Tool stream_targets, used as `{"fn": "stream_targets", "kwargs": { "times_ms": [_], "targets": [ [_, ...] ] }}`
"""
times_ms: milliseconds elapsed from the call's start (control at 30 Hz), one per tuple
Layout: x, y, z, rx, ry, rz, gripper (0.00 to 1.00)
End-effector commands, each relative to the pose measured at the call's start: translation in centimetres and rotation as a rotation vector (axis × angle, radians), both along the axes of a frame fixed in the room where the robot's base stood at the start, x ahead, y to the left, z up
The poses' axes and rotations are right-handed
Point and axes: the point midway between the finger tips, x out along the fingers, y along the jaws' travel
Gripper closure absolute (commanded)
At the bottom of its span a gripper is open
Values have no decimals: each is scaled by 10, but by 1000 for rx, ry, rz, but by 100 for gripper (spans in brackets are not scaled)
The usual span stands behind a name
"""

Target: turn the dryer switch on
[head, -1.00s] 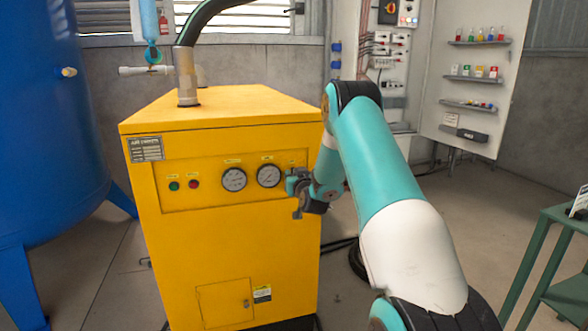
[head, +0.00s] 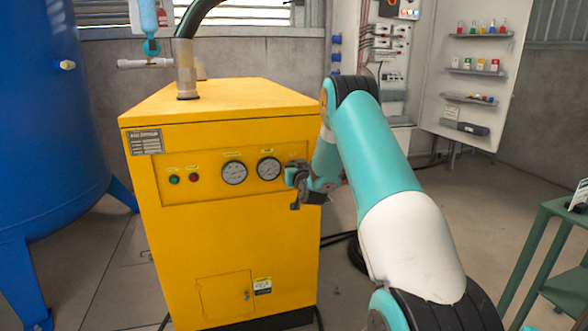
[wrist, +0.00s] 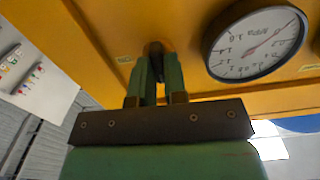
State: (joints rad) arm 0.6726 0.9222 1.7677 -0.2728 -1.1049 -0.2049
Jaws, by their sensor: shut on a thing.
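The dryer is a yellow cabinet (head: 225,235) with a front panel of two round gauges and small buttons. My gripper (head: 292,174) is at the right end of this panel, beside the right gauge (head: 269,168); it hides the switch in the head view. In the wrist view, the green fingers of my gripper (wrist: 154,72) are shut on the dark round dryer switch (wrist: 153,48) on the yellow panel. The switch's pointer and markings are hidden, so I cannot tell its setting. A gauge (wrist: 255,43) sits close to the right of the fingers.
A green (head: 174,180) and a red button (head: 194,178) are at the panel's left. A blue tank (head: 50,130) stands at left, a green table (head: 545,235) at right. An electrical panel (head: 388,50) and shelves (head: 475,68) stand behind. Open floor lies right of the cabinet.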

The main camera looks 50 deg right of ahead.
Motion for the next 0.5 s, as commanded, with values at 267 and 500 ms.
{"fn": "stream_targets", "kwargs": {
  "times_ms": [267, 500],
  "targets": [
    [0, 0, -1, 146, -87, 3, 100],
    [0, 0, -1, 337, -204, 3, 100]
  ]
}}
